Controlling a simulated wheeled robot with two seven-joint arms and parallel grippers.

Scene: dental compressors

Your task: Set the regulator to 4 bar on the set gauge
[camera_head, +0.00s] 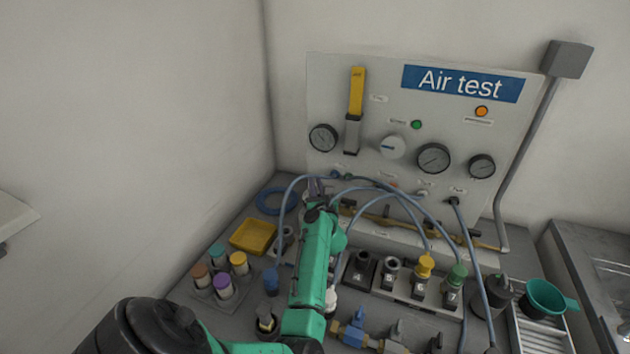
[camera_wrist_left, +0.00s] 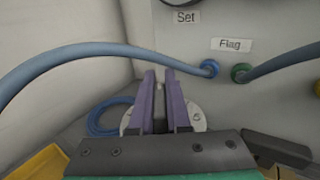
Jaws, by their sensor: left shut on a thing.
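The set gauge (camera_head: 323,137) is the round dial at the left of the white Air test panel (camera_head: 390,90); its needle is too small to read. In the left wrist view only its lower rim shows above the "Set" label (camera_wrist_left: 186,16). My left gripper (camera_head: 316,188) is below this gauge, in front of the panel. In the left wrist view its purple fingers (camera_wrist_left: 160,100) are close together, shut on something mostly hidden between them. A pale round part (camera_wrist_left: 196,117), seemingly the regulator, shows behind and on both sides of the fingers. My right gripper is not in view.
Blue hoses (camera_head: 345,190) arch close around the left gripper. A coiled blue hose (camera_head: 270,201) and a yellow tray (camera_head: 253,237) lie to its left. Capped bottles (camera_head: 222,285) stand nearer. Fittings on a block (camera_head: 405,290) and a green cup (camera_head: 545,298) stand right.

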